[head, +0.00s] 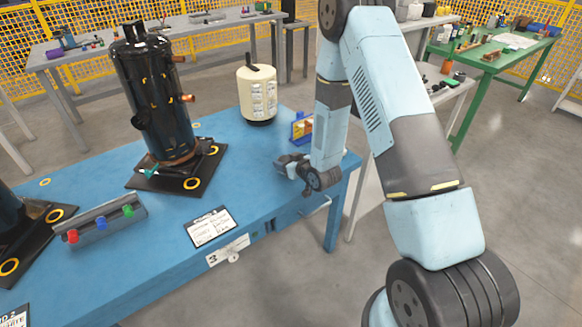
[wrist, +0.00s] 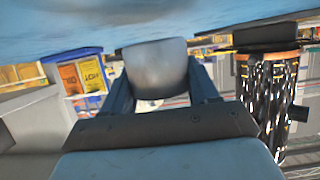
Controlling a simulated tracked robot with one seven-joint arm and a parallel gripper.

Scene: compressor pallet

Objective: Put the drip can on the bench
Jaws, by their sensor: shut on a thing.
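My gripper (head: 290,168) is low over the right end of the blue bench (head: 235,190). In the wrist view its two dark fingers are shut on a smooth grey can (wrist: 157,70), which looks like the drip can. In the head view the can is small and mostly hidden by my gripper. The wrist view is upside down, with the blue bench top (wrist: 200,15) along its upper edge. The can is close to that surface; I cannot tell whether it touches.
A black compressor (head: 155,95) on a dark plate stands left of my gripper. A cream canister (head: 257,95) and a small blue rack (head: 302,127) with yellow parts stand behind it. A grey tray (head: 98,222) and a white card (head: 211,227) lie nearer the front.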

